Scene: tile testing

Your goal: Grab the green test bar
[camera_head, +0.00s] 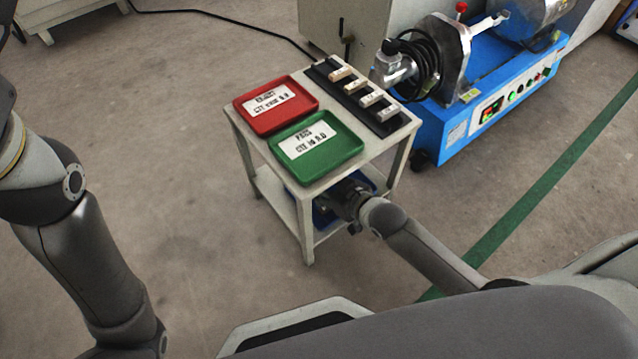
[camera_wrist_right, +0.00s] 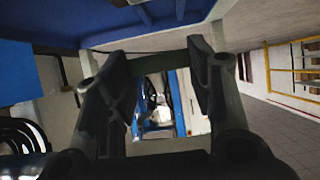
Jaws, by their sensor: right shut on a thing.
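The green test bar (camera_wrist_right: 158,64) shows in the right wrist view as a dark green bar spanning the gap between my right fingers. My right gripper (camera_wrist_right: 157,75) is shut on it, with one finger at each end. In the head view my right gripper (camera_head: 338,200) is low at the front right of the small table, beside a blue bin (camera_head: 322,215) under the tabletop. The bar cannot be made out there. My left arm shows at the left edge, but its gripper is out of view.
The table (camera_head: 236,122) carries a red tray (camera_head: 300,116), a green tray (camera_head: 345,160) and a black rack (camera_head: 400,125) with several small labelled blocks. A blue machine (camera_head: 450,135) stands close behind to the right. The floor left of the table is clear.

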